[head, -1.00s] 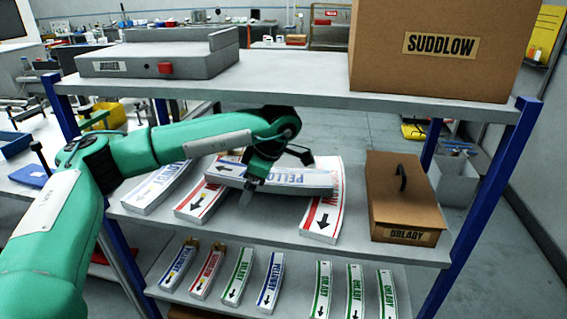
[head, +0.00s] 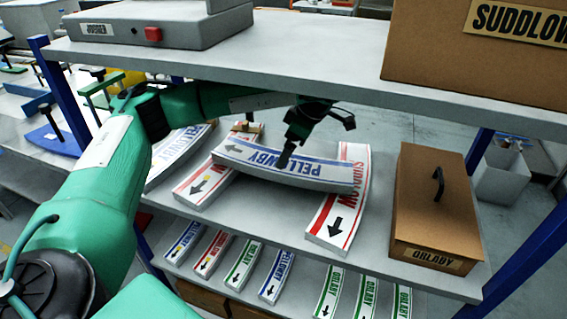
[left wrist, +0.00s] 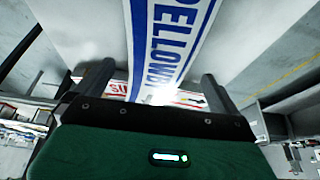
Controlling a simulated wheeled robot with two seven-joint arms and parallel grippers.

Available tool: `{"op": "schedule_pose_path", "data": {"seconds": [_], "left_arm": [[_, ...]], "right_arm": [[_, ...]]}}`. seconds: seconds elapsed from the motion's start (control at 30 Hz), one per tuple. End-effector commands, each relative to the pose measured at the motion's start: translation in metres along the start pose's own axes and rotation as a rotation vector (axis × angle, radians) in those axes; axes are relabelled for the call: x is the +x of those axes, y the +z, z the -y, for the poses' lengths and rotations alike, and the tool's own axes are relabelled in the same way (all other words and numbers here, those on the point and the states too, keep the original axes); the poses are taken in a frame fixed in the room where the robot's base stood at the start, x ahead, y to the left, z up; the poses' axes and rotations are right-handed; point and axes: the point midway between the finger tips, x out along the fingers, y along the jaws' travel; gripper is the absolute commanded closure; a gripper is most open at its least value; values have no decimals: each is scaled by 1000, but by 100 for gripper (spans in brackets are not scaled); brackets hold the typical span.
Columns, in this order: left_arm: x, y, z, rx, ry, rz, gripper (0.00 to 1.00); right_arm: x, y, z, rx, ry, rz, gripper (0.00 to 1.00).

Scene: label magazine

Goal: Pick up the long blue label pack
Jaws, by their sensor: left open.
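A long white label pack with blue PELLOWBY lettering (head: 240,152) lies crosswise on the middle shelf, resting over two long red-lettered packs (head: 196,186) and (head: 325,222). My left gripper (head: 308,138) is open at the far side of this blue pack, with one dark finger in front of its lettering. In the left wrist view the blue pack (left wrist: 170,40) runs between the two spread fingers of my left gripper (left wrist: 152,85). I cannot tell whether they touch it. Another long blue-lettered pack (head: 168,160) lies further left, partly hidden by my arm. My right gripper is not in view.
The upper shelf (head: 300,50) hangs close above my arm and carries a grey device (head: 160,25) and a SUDDLOW carton (head: 450,60). Several short packs (head: 243,265) lie below.

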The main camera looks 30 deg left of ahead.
Motion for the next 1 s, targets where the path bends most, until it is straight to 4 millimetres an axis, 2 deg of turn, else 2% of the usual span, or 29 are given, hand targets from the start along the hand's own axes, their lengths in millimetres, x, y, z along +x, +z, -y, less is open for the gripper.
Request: {"op": "schedule_pose_path", "data": {"seconds": [0.2,0.33,0.5,0.77,0.8,1.0], "left_arm": [[17,-2,1,-1,-2,-1,0],[35,-3,1,-1,-3,-2,0],[56,-3,1,-1,-1,-1,0],[60,-2,1,0,0,0,0],[60,-2,1,-1,0,0,2],[60,-2,1,-1,0,0,41]], "right_arm": [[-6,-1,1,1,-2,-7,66],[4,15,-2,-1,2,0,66],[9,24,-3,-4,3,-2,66],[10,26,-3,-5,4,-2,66],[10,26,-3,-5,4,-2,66],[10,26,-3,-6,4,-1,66]]}}
